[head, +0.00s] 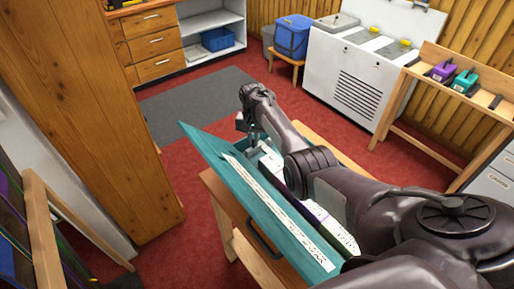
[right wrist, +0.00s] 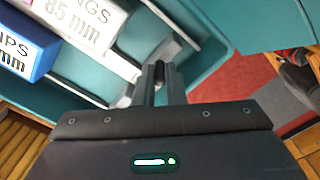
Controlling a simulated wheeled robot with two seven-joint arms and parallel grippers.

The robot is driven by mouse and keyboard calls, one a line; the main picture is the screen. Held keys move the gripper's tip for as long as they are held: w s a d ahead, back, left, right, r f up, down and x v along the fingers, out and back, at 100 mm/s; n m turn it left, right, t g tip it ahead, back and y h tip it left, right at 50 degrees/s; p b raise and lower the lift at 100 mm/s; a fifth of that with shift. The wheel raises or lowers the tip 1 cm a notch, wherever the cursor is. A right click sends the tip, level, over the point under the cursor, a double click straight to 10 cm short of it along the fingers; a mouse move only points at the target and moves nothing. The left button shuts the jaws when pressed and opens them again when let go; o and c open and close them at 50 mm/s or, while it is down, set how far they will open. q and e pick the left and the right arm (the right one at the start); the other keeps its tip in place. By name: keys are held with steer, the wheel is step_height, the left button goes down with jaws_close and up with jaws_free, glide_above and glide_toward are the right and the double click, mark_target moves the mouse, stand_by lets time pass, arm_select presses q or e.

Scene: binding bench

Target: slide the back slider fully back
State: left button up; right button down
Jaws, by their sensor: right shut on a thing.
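My right gripper (head: 252,142) reaches over the far end of a teal case on the bench; it also shows in the right wrist view (right wrist: 159,80). Its two fingers are close together, shut on a small dark piece (right wrist: 159,68), which appears to be the back slider. The fingers hide most of it. Light grey metal parts lie beside the fingertips, next to the teal wall. The case's teal panel (head: 232,183) stands tilted along the left side and bears a long white printed strip (head: 280,210). My left gripper is not in view.
White labelled boxes (right wrist: 82,22) and a blue labelled box (right wrist: 28,42) lie in the case near the fingers. A wooden cabinet (head: 85,110) stands left. A side bench (head: 440,62) with purple and teal items stands right.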

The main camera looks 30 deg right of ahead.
steer(key=shift+w+f, duration=0.1)
steer(key=shift+w, duration=0.25)
steer(key=shift+s, duration=0.2)
steer(key=c, duration=1.5)
jaws_free()
steer(key=shift+a, duration=0.1)
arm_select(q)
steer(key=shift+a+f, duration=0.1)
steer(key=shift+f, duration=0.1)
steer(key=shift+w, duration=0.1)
arm_select(e)
steer(key=shift+r, duration=0.25)
steer(key=shift+r, duration=0.35)
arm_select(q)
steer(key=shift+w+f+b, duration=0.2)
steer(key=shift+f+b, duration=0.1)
arm_select(e)
step_height(320, 180, up, 7)
steer(key=shift+f, duration=0.1)
